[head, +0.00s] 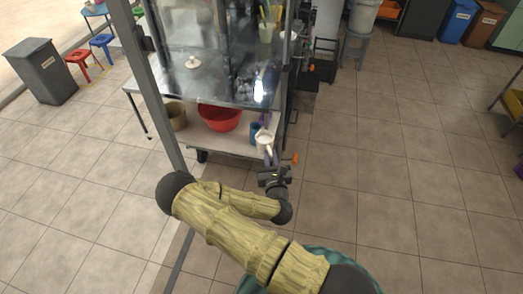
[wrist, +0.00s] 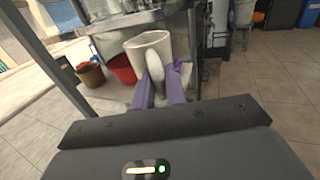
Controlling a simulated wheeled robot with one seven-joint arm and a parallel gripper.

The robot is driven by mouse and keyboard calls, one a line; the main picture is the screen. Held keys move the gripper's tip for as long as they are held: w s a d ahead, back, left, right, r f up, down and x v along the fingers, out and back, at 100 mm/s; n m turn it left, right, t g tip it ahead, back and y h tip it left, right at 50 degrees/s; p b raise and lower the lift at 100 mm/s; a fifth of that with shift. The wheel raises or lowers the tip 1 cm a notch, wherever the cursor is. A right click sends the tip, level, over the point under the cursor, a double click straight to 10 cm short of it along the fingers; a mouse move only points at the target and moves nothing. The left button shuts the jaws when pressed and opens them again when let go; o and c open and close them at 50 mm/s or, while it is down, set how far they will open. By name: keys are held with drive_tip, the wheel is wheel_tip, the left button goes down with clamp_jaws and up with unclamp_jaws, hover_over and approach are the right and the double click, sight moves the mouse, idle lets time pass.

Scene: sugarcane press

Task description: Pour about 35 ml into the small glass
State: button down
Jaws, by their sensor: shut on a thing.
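My gripper (wrist: 163,74) has purple fingers and is shut on the handle of a white jug (wrist: 150,47) in the wrist view. The jug looks about upright, with its mouth up; its contents cannot be seen. In the head view the white jug (head: 264,137) is held in front of the right end of the cart's lower shelf, with my gripper (head: 269,155) just below and in front of it. I cannot make out the small glass in either view.
A metal cart with a shiny top (head: 205,84) stands ahead. Its lower shelf (head: 210,142) holds a red tub (head: 219,118), a brown bucket (head: 175,114) and a blue container (head: 254,131). A grey post rises at left. The tiled floor (head: 370,150) to the right is clear.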

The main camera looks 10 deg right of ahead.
drive_tip(key=shift+s+d+f+y, duration=0.15)
drive_tip(key=shift+s+d+f, duration=0.1)
drive_tip(key=shift+d+f, duration=0.45)
drive_tip(key=shift+s+d+f+y, duration=0.15)
drive_tip(key=shift+s+d+f, duration=0.1)
drive_tip(key=shift+d+f, duration=0.4)
drive_tip(key=shift+w+a, duration=0.1)
drive_tip(key=shift+a, duration=0.1)
